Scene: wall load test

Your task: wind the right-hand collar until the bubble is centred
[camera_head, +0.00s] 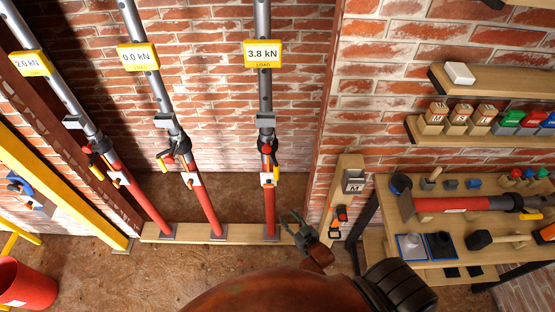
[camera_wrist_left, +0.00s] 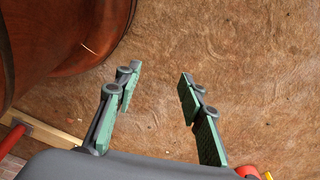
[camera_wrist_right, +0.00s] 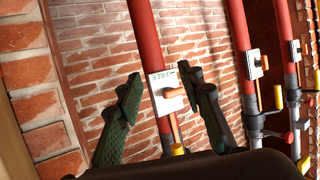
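The right-hand prop (camera_head: 270,205) has a red lower tube, a grey upper tube and a 3.8 kN display (camera_head: 262,54). Its dark collar (camera_head: 267,143) carries a yellow handle, with a grey box (camera_head: 265,121) above it. No bubble can be made out. My right gripper (camera_head: 292,221) is low, just right of this prop's foot, apart from the collar. In the right wrist view, my right gripper (camera_wrist_right: 160,75) is open. A red tube with a white plate (camera_wrist_right: 163,103) and knob shows between its fingers, seemingly beyond them. My left gripper (camera_wrist_left: 160,76) is open and empty over the floor.
Two more props stand left, with displays of 0.0 kN (camera_head: 138,56) and 2.0 kN (camera_head: 30,63). A wooden sill (camera_head: 205,234) runs under the props. A wooden post (camera_head: 342,205) and a tool-filled bench (camera_head: 395,250) stand right. A red bucket (camera_head: 25,285) is lower left.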

